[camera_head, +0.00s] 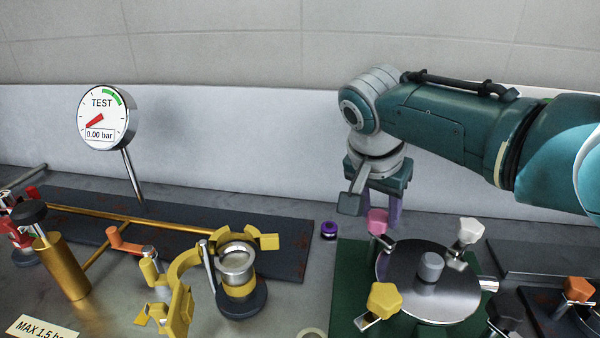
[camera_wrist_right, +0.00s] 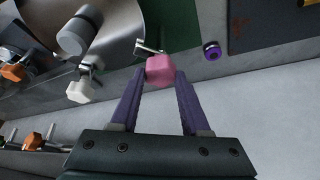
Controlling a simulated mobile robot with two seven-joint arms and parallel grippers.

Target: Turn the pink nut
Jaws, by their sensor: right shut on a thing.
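The pink nut (camera_head: 377,221) sits at the back left edge of the round steel lid (camera_head: 400,298). In the right wrist view the pink nut (camera_wrist_right: 160,70) lies between the tips of my right gripper's purple fingers, with its bolt showing beyond it. My right gripper (camera_head: 379,212) reaches down from above and behind the lid and is shut on the nut. In the right wrist view both fingers of my right gripper (camera_wrist_right: 160,82) show. My left gripper is not in view.
A yellow nut (camera_head: 385,298), a white nut (camera_head: 470,232) and a black nut (camera_head: 505,317) stand around the lid. A grey knob (camera_head: 430,268) rises from its middle. A purple ring (camera_head: 328,230) lies left of the green board (camera_head: 345,260). A yellow clamp fitting (camera_head: 190,275) and gauge (camera_head: 106,117) stand left.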

